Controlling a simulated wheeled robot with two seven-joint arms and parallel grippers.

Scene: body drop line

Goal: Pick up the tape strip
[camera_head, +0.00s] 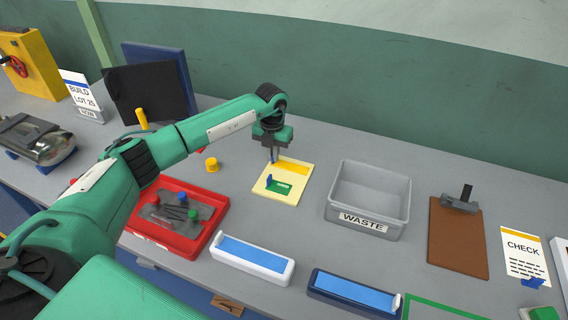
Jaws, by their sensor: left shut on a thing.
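My left gripper (274,157) points down above the far left edge of a yellow card (265,190) on the grey bench. Its narrow fingers are shut on a small thin thing, which I take to be the tape strip; the fingers mostly hide it, so its shape is unclear. The card has an orange band along its far edge, a green patch and a small blue tab nearer the front left. My right gripper is not in view.
A grey WASTE bin (340,206) stands right of the card. A red tray (215,222) with tools lies front left. White (251,268) and navy (352,304) holders with blue strips lie in front. A brown clipboard (457,240) is right. A yellow cap (211,165) stands left.

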